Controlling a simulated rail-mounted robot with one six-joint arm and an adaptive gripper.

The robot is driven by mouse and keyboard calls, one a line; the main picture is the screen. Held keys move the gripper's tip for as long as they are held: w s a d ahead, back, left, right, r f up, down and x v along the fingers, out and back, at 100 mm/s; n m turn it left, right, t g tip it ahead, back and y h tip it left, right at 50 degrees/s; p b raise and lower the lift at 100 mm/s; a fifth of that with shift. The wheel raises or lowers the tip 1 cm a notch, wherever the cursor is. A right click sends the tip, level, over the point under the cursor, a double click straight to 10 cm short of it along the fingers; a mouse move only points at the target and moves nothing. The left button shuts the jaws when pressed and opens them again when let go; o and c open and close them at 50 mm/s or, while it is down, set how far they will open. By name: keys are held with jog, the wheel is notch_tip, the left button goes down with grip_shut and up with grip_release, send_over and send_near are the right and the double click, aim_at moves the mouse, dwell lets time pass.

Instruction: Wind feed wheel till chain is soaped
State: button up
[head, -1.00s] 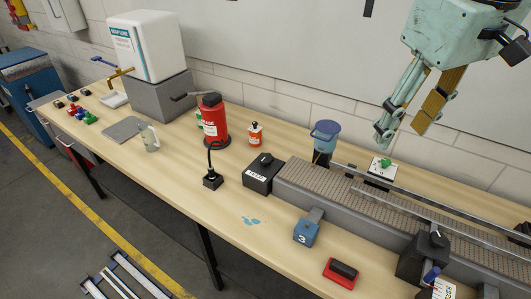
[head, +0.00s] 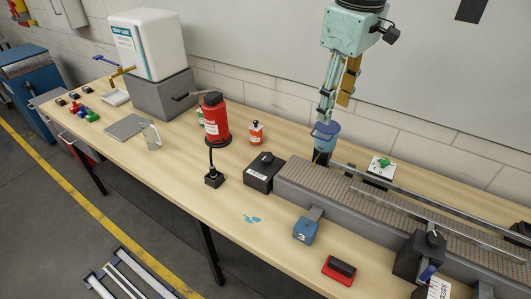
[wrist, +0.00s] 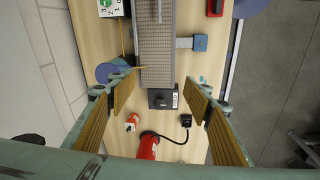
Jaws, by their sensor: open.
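A dark box with a black knob on top (head: 264,172) stands at the near-left end of the conveyor; its white label is too small to read surely. The conveyor's grey-brown chain (head: 318,180) runs off to the right between metal rails. A blue pot (head: 325,136) stands at the conveyor's back-left corner. My gripper (head: 326,116) is open and empty, pointing down, and overlaps the pot's rim in the head view. In the wrist view, the knob box (wrist: 163,100) lies below between the open fingers, and the pot (wrist: 110,72) is beside the left finger. I cannot tell which part is the feed wheel.
A red canister (head: 213,122), a small orange bottle (head: 256,134) and a black stand with a cable (head: 213,179) stand left of the conveyor. The bench front by the blue spots is clear.

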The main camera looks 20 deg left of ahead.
jog(key=w+a+f+n+p, duration=0.1)
jog(key=w+a+f+n, duration=0.45)
jog(key=a, duration=0.55)
jog(key=n+g+p, duration=0.1)
jog(key=n+p, duration=0.1)
send_over(266, 156)
notch_tip(266, 156, down, 10)
jog(key=shift+a+f+h+b, duration=0.15)
jog(key=shift+f+h+b, duration=0.05)
jog(key=shift+h+b, duration=0.1)
jog(key=shift+f, duration=0.15)
jog(key=shift+f, duration=6.7)
jog(key=c, duration=0.8)
jog(key=shift+c, duration=0.2)
